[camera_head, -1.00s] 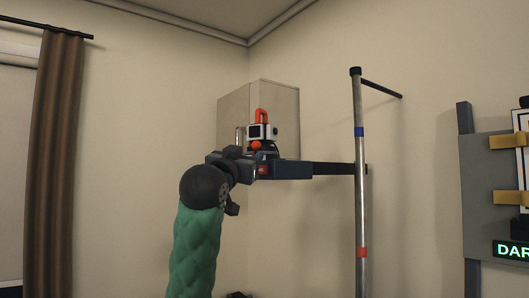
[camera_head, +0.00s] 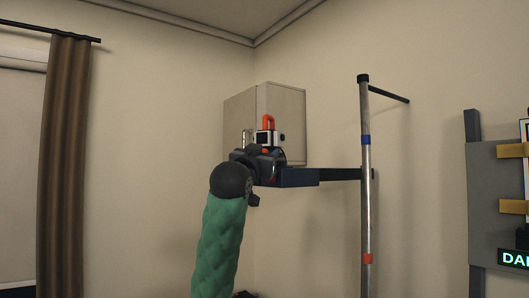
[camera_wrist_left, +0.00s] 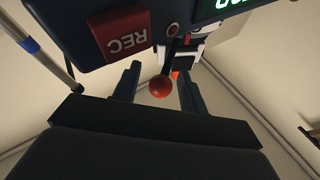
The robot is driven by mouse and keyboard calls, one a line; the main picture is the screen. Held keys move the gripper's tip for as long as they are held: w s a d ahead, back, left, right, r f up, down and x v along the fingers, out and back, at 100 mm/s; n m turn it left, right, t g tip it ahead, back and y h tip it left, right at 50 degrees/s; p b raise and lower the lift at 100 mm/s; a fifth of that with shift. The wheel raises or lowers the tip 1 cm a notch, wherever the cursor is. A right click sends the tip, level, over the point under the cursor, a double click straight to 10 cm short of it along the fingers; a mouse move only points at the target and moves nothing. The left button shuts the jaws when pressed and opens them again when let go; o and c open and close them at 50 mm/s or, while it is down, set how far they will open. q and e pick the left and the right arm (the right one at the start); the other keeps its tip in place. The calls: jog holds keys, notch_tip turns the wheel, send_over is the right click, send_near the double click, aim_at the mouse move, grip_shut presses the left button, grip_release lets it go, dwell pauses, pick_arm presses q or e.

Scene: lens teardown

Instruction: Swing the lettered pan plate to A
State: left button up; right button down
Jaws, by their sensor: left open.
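My left gripper (camera_head: 266,158) is raised at the dark arm (camera_head: 300,177) that carries a white device (camera_head: 269,138) with an orange handle. In the left wrist view the jaws (camera_wrist_left: 159,70) are open, one finger on each side of a red ball knob (camera_wrist_left: 160,87) on a dark rod. Gaps show between the knob and both fingers. The white device (camera_wrist_left: 178,56) shows behind the knob. I cannot make out the lettered pan plate or which letter it is at. My right gripper is not in view.
A red REC block (camera_wrist_left: 121,34) and a green-lit display (camera_wrist_left: 212,8) sit close by the jaws. A metal pole (camera_head: 365,205) with blue and red bands stands right of the device. A grey board (camera_head: 492,200) is at the far right. A pale box (camera_head: 285,100) is behind.

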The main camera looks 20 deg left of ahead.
pick_arm(q)
jog(key=shift+s, duration=0.15)
jog(key=shift+r, duration=0.1)
jog(key=shift+c, duration=1.2)
grip_shut()
